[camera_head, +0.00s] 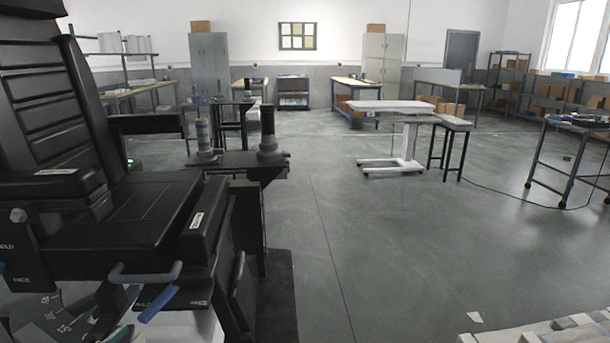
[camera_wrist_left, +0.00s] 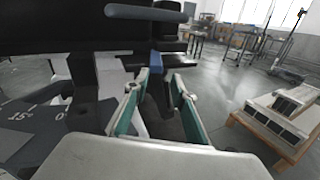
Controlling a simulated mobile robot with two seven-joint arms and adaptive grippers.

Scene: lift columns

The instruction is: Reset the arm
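My left gripper (camera_wrist_left: 163,84) shows in the left wrist view, with its two teal-padded fingers spread and a gap between them. No object is held in the gap. A blue lever (camera_wrist_left: 155,62) stands just beyond the fingertips; I cannot tell whether they touch it. In the head view the same blue lever (camera_head: 158,304) sticks out low on the front of a large black chair-like machine (camera_head: 140,220), below a grey bar handle (camera_head: 146,273). Only a small part of my left gripper may show there, at the bottom edge. My right gripper is in neither view.
The black machine fills the left side, close to my left arm. A pale slatted platform (camera_head: 550,330) is at the bottom right. A white-topped table (camera_head: 395,107) and a dark stand (camera_head: 452,124) are farther back. The grey floor (camera_head: 400,240) between is clear.

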